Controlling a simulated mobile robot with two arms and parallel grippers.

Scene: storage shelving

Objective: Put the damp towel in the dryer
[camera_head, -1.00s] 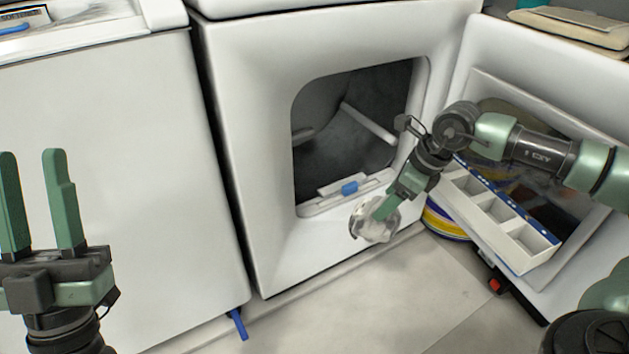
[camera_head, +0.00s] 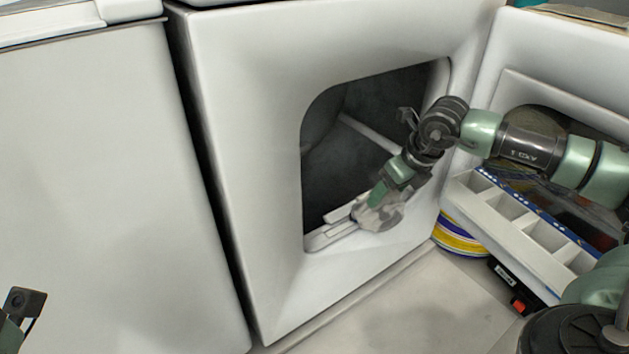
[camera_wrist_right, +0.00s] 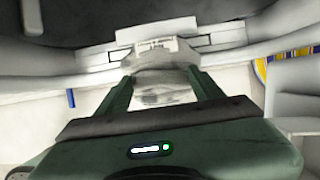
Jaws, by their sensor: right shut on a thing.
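The white dryer (camera_head: 263,188) stands in the middle with its opening facing me and its dark drum (camera_head: 375,110) showing. My right gripper (camera_head: 376,198) is shut on the crumpled grey-white towel (camera_head: 384,216) and holds it at the lower rim of the opening. The towel overlaps the rim in the picture; I cannot tell if it touches. In the right wrist view the towel (camera_wrist_right: 165,95) is between the fingers, with the rim beyond. Of my left gripper, only a small dark part of the arm shows at the lower left edge; its fingers are out of view.
The open dryer door (camera_head: 487,95) is at the right. A white divided tray (camera_head: 515,222) stands before it. Colored rings (camera_head: 462,238) and a dark item with a red end (camera_head: 518,300) lie on the floor. Another white appliance (camera_head: 95,180) is at the left.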

